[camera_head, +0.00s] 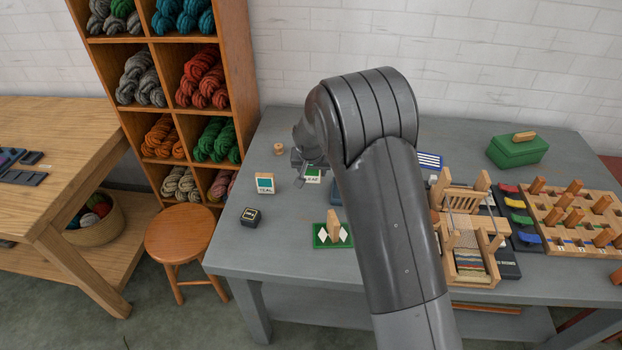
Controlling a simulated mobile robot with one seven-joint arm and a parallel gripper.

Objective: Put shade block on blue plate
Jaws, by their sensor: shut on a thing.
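My gripper (308,176) is over the left half of the grey table, left of my arm. It is shut on a shade block labelled LEAF (313,179), white with a green patch; the fingers and arm partly cover it. Whether the block touches the table is hard to tell. A second shade block, labelled TEAL (265,185), stands upright to the left, apart from the gripper.
A small dark block (250,216) and a green mat with white diamonds and a wooden piece (332,236) lie nearer the front edge. A wooden spool (279,177) stands behind. A loom (467,240), pegboard (580,215) and green box (517,151) fill the right.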

